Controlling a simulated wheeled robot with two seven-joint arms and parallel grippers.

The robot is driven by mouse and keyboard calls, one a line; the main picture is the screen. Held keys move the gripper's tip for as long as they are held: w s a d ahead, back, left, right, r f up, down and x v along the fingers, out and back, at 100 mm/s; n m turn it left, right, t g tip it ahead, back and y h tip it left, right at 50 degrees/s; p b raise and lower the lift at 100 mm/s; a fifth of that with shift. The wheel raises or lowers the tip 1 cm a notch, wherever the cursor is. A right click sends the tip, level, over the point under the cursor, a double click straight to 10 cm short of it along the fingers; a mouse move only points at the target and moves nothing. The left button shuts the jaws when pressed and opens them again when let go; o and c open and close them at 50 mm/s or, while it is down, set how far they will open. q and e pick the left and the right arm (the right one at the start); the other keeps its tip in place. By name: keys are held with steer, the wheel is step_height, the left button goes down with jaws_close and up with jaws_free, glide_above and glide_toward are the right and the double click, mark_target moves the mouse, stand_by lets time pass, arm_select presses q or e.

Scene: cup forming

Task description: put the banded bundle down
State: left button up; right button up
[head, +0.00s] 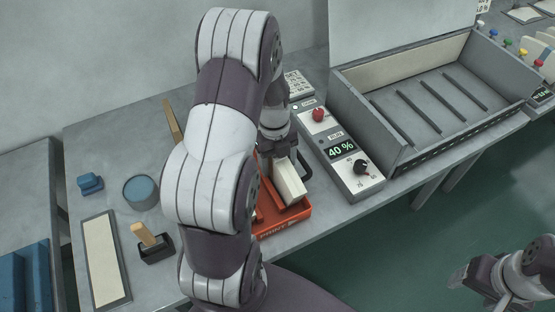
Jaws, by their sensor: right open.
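I cannot tell whether the bundle's underside touches the tray. My right gripper (463,277) is open and empty at the lower right, over the green floor, away from the table.
A control box reading 40 % (343,151) with a red button stands just right of the tray. Behind it is a grey slotted bin (388,131). At left lie a blue-topped round pot (141,190), a wood-handled stamp (150,243), a blue block (90,184) and a framed pale pad (105,262).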

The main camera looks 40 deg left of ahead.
arm_select(q)
steer(key=r, duration=0.4)
steer(key=r+p, duration=0.1)
steer(key=r, duration=0.3)
steer(key=a+r, duration=0.1)
steer(key=r, duration=0.3)
steer(key=shift+w+r, duration=0.1)
steer(key=shift+w, duration=0.2)
steer(key=shift+d+n, duration=0.2)
steer(key=shift+n, duration=0.1)
steer(key=d+n, duration=0.2)
steer(key=n, duration=0.1)
steer(key=s+d+n, duration=0.1)
steer(key=d+n, duration=0.1)
steer(key=n, duration=0.1)
steer(key=s+d+f+n, duration=0.1)
steer(key=d+n, duration=0.2)
steer(key=n, duration=0.1)
steer(key=shift+s+d+t+y, duration=0.1)
steer(key=shift+s+t+y, duration=0.15)
steer(key=shift+t+y, duration=0.15)
steer(key=s+d+f+n+t, duration=0.1)
steer(key=s+d+n, duration=0.4)
steer(key=n, duration=0.7)
steer(key=shift+d+f+n, duration=0.3)
steer(key=shift+d, duration=0.25)
steer(key=shift+s, duration=0.1)
